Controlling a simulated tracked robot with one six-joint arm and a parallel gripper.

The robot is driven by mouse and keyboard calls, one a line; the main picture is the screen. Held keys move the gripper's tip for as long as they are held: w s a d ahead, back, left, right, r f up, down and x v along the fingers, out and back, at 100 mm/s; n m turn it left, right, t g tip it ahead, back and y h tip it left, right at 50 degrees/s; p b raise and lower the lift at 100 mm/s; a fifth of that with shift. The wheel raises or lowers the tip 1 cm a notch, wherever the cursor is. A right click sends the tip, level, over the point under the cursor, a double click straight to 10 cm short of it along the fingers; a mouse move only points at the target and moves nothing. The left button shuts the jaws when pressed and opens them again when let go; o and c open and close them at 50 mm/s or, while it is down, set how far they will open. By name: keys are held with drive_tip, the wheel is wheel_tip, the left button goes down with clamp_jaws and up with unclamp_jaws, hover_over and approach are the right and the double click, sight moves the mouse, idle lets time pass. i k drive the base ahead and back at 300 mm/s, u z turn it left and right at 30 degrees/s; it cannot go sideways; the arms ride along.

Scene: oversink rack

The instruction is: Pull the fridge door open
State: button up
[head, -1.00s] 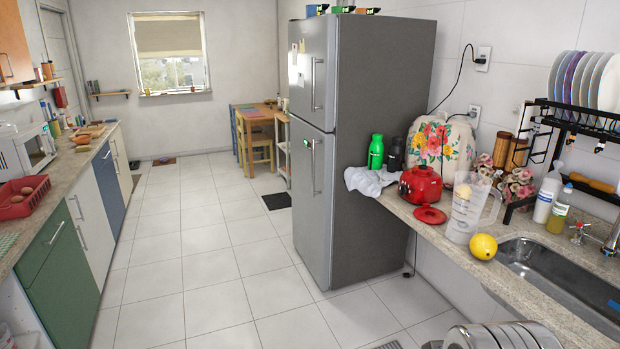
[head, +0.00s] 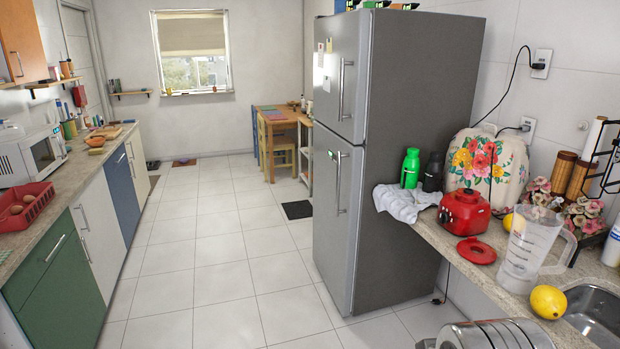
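The grey two-door fridge (head: 410,160) stands right of the middle in the head view, its side towards me and its front facing left. Its upper door (head: 330,90) and tall lower door (head: 331,220) both look shut. Each has a vertical bar handle: the upper handle (head: 343,90) and the lower handle (head: 339,183).
Green, white and blue cabinets (head: 58,285) line the left side. A table (head: 278,120) stands at the back.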

sight(338, 164)
drive_tip(key=u, duration=0.25)
drive_tip(key=i, duration=1.4)
drive_tip(key=u, duration=0.45)
drive_tip(key=i, duration=0.75)
drive_tip(key=u, duration=0.4)
drive_tip(key=i, duration=1.2)
drive_tip(key=u, duration=0.2)
